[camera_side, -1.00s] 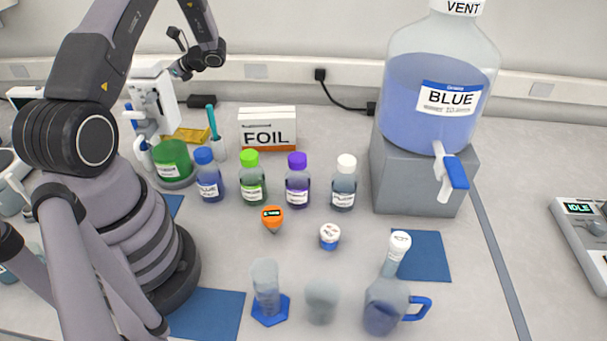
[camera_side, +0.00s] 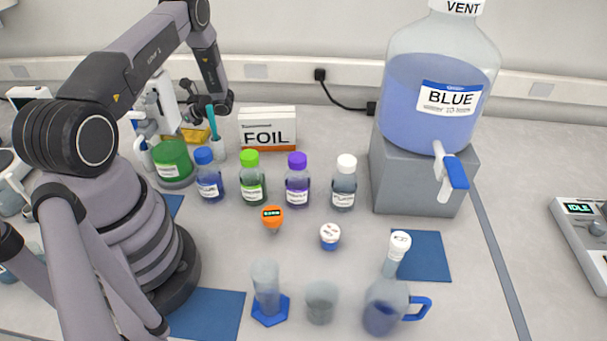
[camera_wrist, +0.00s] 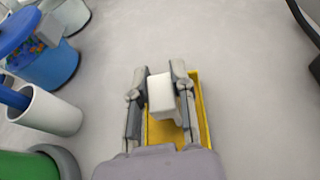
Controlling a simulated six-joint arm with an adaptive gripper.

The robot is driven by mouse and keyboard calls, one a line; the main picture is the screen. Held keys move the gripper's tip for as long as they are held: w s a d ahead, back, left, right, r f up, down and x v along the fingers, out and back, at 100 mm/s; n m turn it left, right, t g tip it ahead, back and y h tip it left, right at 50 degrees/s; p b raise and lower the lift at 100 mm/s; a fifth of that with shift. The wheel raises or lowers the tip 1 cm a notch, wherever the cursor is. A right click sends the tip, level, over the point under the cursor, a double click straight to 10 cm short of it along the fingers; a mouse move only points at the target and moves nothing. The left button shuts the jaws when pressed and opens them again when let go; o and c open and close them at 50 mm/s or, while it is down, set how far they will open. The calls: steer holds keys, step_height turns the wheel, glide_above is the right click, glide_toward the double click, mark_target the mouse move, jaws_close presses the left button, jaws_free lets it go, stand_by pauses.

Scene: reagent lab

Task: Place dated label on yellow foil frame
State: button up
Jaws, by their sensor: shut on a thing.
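In the wrist view my gripper (camera_wrist: 160,82) is shut on a small white block-like piece (camera_wrist: 161,95), which I take for the label; no date can be read on it. The yellow foil frame (camera_wrist: 202,110) lies on the bench beneath the fingers and is partly covered by them. I cannot tell whether the label touches the frame. In the side view a yellow edge of the frame (camera_side: 196,135) shows at the back left, mostly behind my arm. The fingertips and the label cannot be made out there.
A green container (camera_side: 172,160), a white cup with a teal pen (camera_side: 213,125) and the FOIL box (camera_side: 267,130) stand close by. Several capped bottles (camera_side: 252,185) stand in front of the box. In the wrist view the bench beyond the fingers is clear.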

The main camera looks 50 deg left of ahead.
steer(key=o, duration=0.8)
steer(key=shift+c, duration=0.2)
